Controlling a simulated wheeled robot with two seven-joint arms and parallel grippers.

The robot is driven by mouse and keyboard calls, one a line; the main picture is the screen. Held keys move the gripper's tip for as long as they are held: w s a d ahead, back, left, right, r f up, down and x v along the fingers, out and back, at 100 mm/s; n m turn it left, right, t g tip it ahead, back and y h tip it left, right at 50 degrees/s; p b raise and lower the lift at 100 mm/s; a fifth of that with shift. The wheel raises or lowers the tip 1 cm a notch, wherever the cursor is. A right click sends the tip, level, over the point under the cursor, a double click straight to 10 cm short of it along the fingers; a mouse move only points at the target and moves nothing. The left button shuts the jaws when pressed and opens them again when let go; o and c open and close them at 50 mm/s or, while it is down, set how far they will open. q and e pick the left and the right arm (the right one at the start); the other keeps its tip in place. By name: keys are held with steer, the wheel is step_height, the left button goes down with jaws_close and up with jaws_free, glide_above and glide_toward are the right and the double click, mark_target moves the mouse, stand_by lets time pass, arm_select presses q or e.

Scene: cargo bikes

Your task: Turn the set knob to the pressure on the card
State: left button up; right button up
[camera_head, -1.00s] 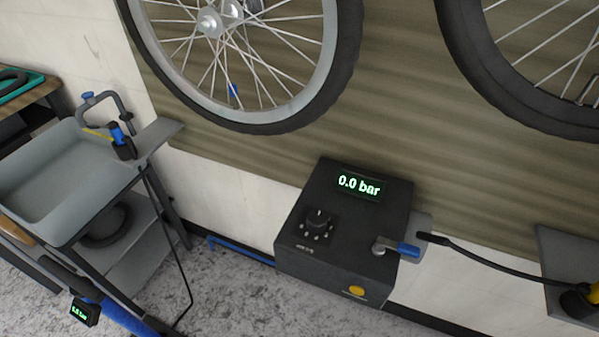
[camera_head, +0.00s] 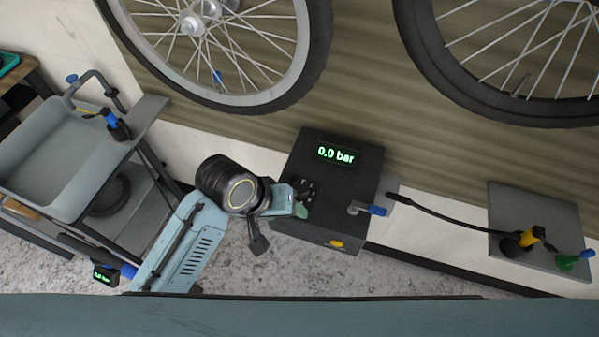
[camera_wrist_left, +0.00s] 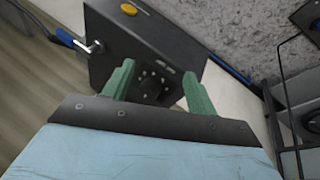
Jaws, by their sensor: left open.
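The dark control box (camera_head: 317,228) is mounted on the wall below the wheels, and its green display (camera_head: 337,154) reads 0.0 bar. The black set knob (camera_head: 309,189) with its ring of pale dots is on the box's face, partly covered by my left gripper (camera_head: 300,202). In the left wrist view, my open left gripper (camera_wrist_left: 158,88) has one green finger on each side of the dotted knob area (camera_wrist_left: 153,82). The knob itself is hard to make out there, and I cannot tell whether the fingers touch it. I see no readable card. My right gripper is not in view.
The box carries a blue-handled lever (camera_head: 372,210) and a yellow button (camera_head: 336,244). A grey tray cart (camera_head: 45,178) stands left. A grey shelf (camera_head: 505,200) with coloured fittings is at right, and a black hose (camera_head: 450,217) runs toward it. Two wheels hang above.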

arm_select(q)
steer(key=w+d+r+g, duration=0.2)
steer(key=d+r, duration=0.3)
steer(key=r, duration=0.2)
step_height(320, 180, up, 3)
steer(key=n+y, duration=0.4)
steer(key=y, duration=0.1)
glide_above(301, 187)
step_height(301, 187, down, 13)
steer(key=shift+f+b, duration=0.1)
steer(key=shift+b, duration=0.3)
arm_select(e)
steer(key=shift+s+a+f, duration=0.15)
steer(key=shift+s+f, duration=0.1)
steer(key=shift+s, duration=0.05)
arm_select(q)
steer(key=shift+c, duration=0.4)
